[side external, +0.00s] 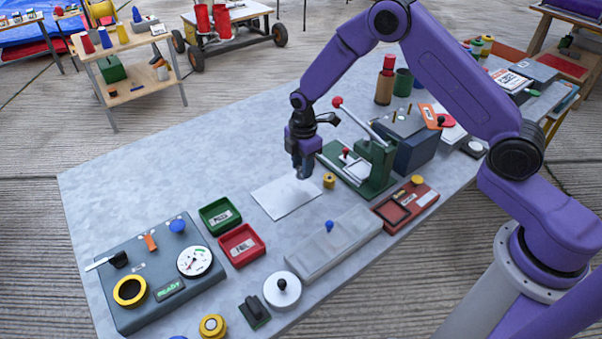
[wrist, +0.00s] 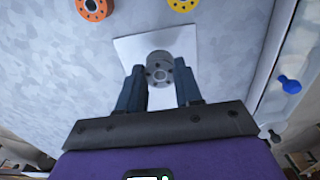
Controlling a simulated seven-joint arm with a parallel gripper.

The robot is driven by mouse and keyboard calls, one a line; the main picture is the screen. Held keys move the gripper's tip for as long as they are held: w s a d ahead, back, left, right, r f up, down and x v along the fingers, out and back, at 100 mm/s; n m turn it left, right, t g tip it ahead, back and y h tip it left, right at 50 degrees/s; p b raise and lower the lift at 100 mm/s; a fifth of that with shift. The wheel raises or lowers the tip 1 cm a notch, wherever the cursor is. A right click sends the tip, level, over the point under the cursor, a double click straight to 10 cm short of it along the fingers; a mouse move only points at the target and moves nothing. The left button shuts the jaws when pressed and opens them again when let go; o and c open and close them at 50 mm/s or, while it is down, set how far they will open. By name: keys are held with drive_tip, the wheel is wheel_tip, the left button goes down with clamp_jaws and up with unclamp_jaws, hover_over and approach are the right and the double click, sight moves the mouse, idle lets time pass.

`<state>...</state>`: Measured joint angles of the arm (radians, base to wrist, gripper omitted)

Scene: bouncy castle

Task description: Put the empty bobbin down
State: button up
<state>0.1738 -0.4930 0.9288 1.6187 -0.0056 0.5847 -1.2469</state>
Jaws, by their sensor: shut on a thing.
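My gripper (side external: 304,174) points down over the far right part of a white sheet (side external: 285,200) on the grey table. In the wrist view, my gripper (wrist: 160,88) has its two dark fingers on either side of a grey metal bobbin (wrist: 160,66) with small holes in its face. It is shut on this bobbin, which shows no thread on its face. The sheet (wrist: 185,42) lies behind the bobbin in that view. The bobbin is not clear in the side view, and I cannot tell whether it touches the sheet.
A yellow bobbin (side external: 329,181) stands just right of the sheet. An orange bobbin (wrist: 95,8) shows in the wrist view. A green lever press (side external: 378,165) stands close on the right. Green (side external: 220,214) and red (side external: 241,245) trays lie in front.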

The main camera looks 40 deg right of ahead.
drive_tip(key=shift+w+f, duration=0.2)
drive_tip(key=shift+f, duration=0.05)
drive_tip(key=shift+w+f, duration=0.1)
drive_tip(key=shift+f, duration=1.5)
drive_tip(key=shift+f, duration=0.1)
drive_tip(key=o, duration=1)
wheel_tip(320, 180, up, 12)
drive_tip(key=shift+a+r, duration=0.1)
drive_tip(key=shift+r, duration=0.1)
